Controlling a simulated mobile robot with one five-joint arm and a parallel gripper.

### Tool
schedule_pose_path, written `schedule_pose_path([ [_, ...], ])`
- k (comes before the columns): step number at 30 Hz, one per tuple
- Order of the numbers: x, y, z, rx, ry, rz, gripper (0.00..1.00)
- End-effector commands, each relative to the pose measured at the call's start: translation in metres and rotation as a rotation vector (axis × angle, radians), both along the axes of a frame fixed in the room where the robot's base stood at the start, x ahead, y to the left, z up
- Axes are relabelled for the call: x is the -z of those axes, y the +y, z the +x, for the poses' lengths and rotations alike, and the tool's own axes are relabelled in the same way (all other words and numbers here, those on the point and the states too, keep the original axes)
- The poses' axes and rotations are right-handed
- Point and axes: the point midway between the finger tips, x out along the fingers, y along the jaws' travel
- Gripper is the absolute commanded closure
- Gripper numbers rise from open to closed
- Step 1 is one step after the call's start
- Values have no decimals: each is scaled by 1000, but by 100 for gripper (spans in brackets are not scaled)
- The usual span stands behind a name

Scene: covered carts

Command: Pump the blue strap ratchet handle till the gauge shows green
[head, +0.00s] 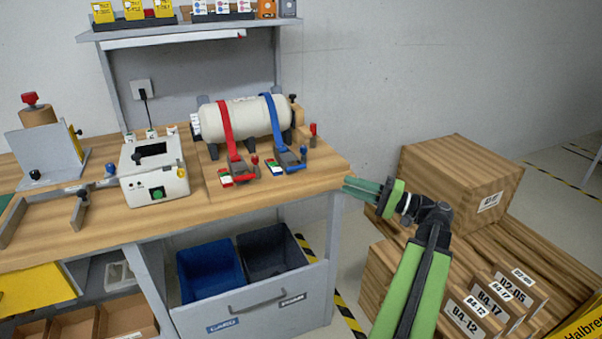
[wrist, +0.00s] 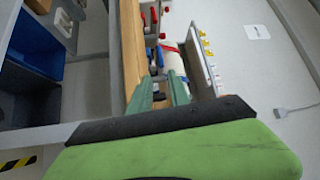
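A cream tank (head: 250,115) lies on the workbench, crossed by a red strap (head: 225,122) and a blue strap (head: 273,115). The blue strap ratchet (head: 290,159) sits at the bench's front right, with a blue-knobbed handle (head: 303,150). Beside it is a small gauge (head: 274,167) with coloured bands; its reading is too small to tell. The red strap ratchet (head: 240,171) is to its left. My gripper (head: 347,188) is open and empty, right of the bench corner and apart from the blue ratchet. In the wrist view, its fingers (wrist: 160,88) stand apart, with the blue strap (wrist: 159,55) beyond them.
A red-knobbed part (head: 313,130) stands on the bench right of the blue ratchet. A white box (head: 153,185) and a clamp fixture (head: 45,150) are further left. Blue (head: 210,272) and dark (head: 268,253) bins sit below. Cardboard boxes (head: 455,190) stand to the right.

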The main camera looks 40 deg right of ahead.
Motion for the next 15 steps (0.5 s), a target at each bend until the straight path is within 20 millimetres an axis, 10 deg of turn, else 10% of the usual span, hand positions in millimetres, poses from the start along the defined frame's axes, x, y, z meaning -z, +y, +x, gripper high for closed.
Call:
schedule_pose_path([
  [15,-19,62,109,-5,1,0,78],
])
